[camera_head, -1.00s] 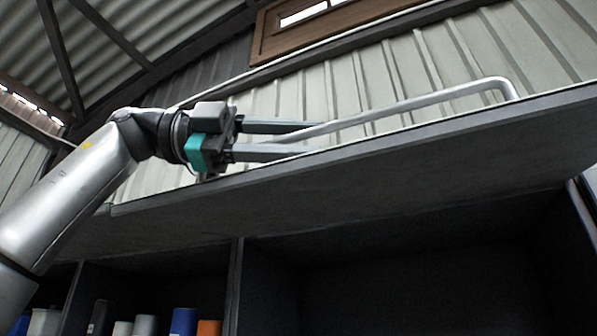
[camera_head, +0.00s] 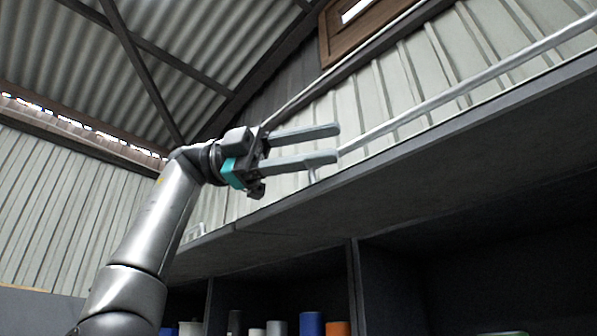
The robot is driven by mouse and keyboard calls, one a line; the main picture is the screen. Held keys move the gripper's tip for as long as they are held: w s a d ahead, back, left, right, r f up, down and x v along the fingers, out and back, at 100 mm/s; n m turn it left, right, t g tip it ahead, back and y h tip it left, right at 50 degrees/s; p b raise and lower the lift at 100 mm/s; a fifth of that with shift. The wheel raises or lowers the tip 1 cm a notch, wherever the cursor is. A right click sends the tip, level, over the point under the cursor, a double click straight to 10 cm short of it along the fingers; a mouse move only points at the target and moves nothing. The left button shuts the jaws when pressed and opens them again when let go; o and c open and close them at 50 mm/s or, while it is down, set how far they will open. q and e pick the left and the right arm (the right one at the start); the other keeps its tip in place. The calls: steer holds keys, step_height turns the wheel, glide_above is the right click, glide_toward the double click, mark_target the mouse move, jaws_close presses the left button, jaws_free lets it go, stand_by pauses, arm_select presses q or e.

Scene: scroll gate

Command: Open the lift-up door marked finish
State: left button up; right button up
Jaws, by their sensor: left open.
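A dark door panel (camera_head: 420,165) is seen from below, raised and jutting out over dark compartments. A long silver bar handle (camera_head: 470,85) runs along its edge, rising to the right. No finish marking can be read. My left gripper (camera_head: 337,144) is open at the left end of the bar. Its two grey fingers point right, one above the other, and the lower one covers part of the bar's end. I cannot tell whether the fingers touch the bar. Nothing is clearly held between them. My right gripper is not in view.
Below the panel, an upright divider (camera_head: 355,285) separates the compartments. A blue cylinder (camera_head: 311,323) and an orange cylinder (camera_head: 338,328) stand in the left one with several others. A corrugated wall and roof with dark beams lie behind.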

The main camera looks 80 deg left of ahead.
arm_select(q)
steer(key=shift+v, duration=2.3)
